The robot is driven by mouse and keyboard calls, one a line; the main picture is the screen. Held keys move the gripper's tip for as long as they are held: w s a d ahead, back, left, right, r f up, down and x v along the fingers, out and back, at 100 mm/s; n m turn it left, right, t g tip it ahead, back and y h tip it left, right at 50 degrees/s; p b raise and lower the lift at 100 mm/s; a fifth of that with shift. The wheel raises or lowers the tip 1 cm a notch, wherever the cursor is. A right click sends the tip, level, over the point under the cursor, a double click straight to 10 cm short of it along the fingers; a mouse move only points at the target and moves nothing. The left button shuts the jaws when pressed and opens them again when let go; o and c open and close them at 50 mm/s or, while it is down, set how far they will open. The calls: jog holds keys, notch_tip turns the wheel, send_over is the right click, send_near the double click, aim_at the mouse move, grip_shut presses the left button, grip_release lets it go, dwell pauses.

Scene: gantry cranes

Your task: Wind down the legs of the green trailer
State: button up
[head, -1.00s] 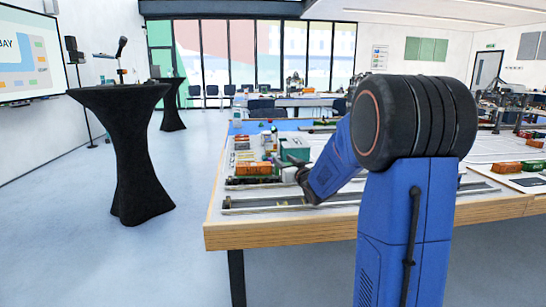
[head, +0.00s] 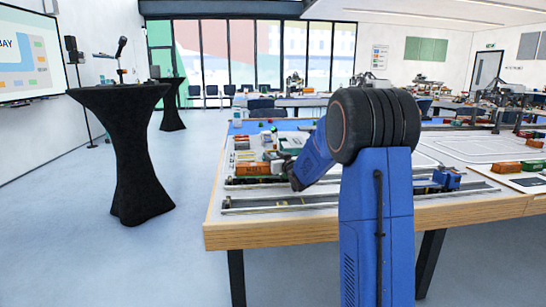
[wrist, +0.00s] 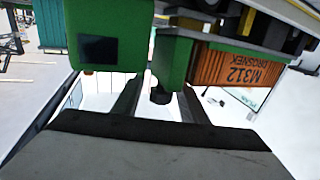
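In the wrist view a green block (wrist: 176,60) stands just beyond my gripper (wrist: 163,86), with an orange container marked M312 (wrist: 238,68) beside it; the lettering appears upside down. A taller green body with a dark panel (wrist: 92,28) is at the left. I cannot tell for certain which green part is the trailer. My gripper's two dark fingers are apart, and a small dark cylinder (wrist: 160,96) shows in the gap between them. I cannot tell whether they touch it. In the head view my arm hides the gripper's surroundings.
The wood-edged table (head: 270,232) carries rails (head: 250,207), an orange container (head: 252,168) and a blue device (head: 446,178) at the right. Black-draped high tables (head: 135,150) stand at the left. The floor between them is clear.

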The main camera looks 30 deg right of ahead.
jog(key=shift+w, duration=0.35)
jog(key=shift+c, duration=0.6)
grip_shut()
